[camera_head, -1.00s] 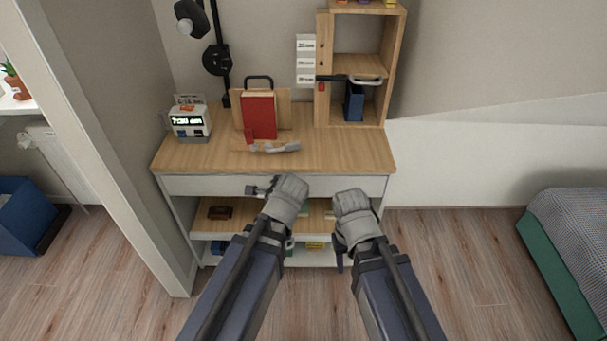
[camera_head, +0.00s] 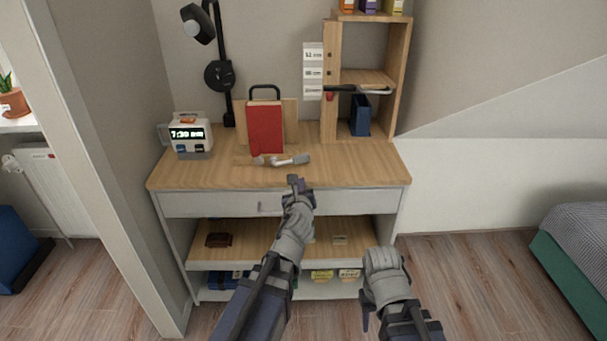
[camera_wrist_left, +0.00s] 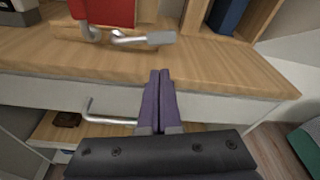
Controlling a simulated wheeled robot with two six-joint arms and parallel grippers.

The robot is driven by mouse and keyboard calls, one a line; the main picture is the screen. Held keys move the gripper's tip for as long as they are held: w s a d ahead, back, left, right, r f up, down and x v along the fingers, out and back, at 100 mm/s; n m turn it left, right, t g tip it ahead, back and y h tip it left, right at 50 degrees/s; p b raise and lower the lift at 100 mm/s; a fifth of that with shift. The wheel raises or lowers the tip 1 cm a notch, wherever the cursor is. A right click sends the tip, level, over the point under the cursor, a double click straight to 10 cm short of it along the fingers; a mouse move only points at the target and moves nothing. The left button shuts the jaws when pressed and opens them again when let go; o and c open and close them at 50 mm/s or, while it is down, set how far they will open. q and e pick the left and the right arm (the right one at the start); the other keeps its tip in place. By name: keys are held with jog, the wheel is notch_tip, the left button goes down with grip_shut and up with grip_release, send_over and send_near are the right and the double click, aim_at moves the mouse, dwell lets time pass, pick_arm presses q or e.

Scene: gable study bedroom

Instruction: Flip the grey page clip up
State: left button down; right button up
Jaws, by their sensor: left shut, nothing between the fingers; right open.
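The grey page clip (camera_head: 297,160) lies low at the foot of a red book (camera_head: 265,128), its lever end pointing right. The book leans upright on a wooden stand (camera_head: 291,118) on the desk. In the left wrist view the clip (camera_wrist_left: 158,38) is a bent metal rod with a flat grey end, ahead of the fingers. My left gripper (camera_head: 293,182) is shut and empty, in front of the desk's front edge, below the clip and apart from it. It also shows in the left wrist view (camera_wrist_left: 160,74). My right gripper (camera_head: 366,318) is low at the right; its fingers are mostly hidden.
The wooden desk (camera_head: 200,172) has a drawer with a handle (camera_head: 268,207) and open shelves below. A digital clock (camera_head: 190,134) stands at the left, a black lamp (camera_head: 220,75) behind it. A shelf unit (camera_head: 330,115) with a blue binder (camera_head: 360,116) stands at the right.

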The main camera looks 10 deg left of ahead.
pick_arm(q)
jog(key=b+x, duration=0.2)
jog(key=x, duration=0.8)
pick_arm(e)
notch_tip(320, 180, down, 2)
pick_arm(q)
jog(key=shift+r, duration=0.15)
pick_arm(e)
jog(key=shift+r, duration=0.1)
pick_arm(q)
jog(key=shift+r+n, duration=0.2)
jog(key=shift+n, duration=0.1)
pick_arm(e)
jog(key=shift+r, duration=0.15)
